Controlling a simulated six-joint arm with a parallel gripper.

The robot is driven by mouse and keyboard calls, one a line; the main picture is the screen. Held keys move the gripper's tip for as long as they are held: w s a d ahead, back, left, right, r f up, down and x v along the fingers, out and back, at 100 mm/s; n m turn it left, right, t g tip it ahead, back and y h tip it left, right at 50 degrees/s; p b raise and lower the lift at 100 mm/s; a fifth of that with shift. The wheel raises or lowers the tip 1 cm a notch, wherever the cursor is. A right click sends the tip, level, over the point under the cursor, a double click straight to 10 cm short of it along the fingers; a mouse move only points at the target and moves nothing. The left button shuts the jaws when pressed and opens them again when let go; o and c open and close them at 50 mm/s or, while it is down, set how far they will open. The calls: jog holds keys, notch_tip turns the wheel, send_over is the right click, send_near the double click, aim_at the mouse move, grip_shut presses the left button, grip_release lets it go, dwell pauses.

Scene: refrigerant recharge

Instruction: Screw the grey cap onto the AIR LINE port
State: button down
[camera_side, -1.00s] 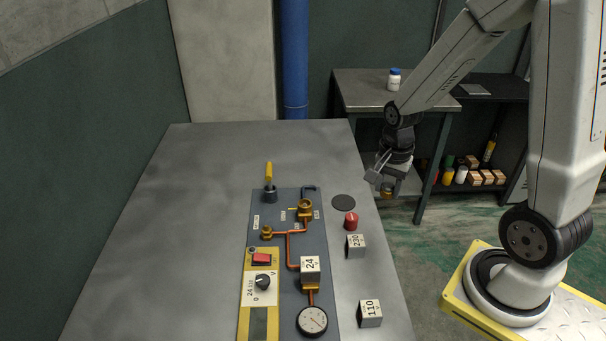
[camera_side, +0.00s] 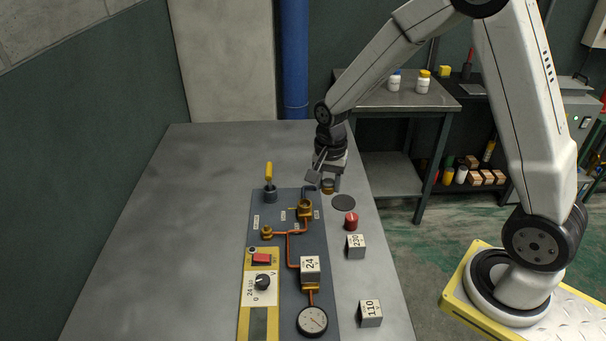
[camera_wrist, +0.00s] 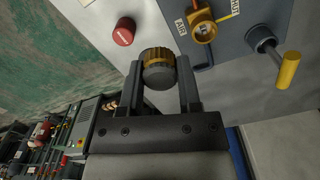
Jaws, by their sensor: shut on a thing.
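My gripper (camera_side: 327,182) is shut on the grey cap (camera_wrist: 159,75), which has a knurled brass band and sits between the two fingers in the wrist view. In the side view the cap (camera_side: 328,188) hangs in the air near the far right corner of the blue-grey panel. A brass port (camera_wrist: 204,31) lies up and right of the cap in the wrist view, apart from it, beside a label reading AIR; the rest of that label is not clear. In the side view this port (camera_side: 305,208) stands in front of my gripper, on copper pipe.
Blocks marked 230 (camera_side: 355,247) and 110 (camera_side: 370,313) stand nearer. A yellow-handled lever (camera_side: 269,181) rises at the panel's far left. The table (camera_side: 190,230) is clear on the left.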

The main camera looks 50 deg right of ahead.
aim_at(266, 226)
jog(key=w+a+n, duration=0.1)
jog(key=w+a, duration=0.1)
jog(key=a, duration=0.2)
jog(key=w+a+f+n, duration=0.1)
jog(key=w+a, duration=0.2)
jog(key=a, duration=0.1)
jog(key=w+a+f+n, duration=0.1)
jog(key=w+a, duration=0.2)
jog(key=a, duration=0.1)
jog(key=shift+w+a+f, duration=0.1)
jog(key=shift+a+f, duration=0.15)
jog(key=shift+f, duration=0.15)
jog(key=shift+f, duration=2.05)
jog(key=shift+f, duration=0.95)
jog(key=shift+m, duration=0.3)
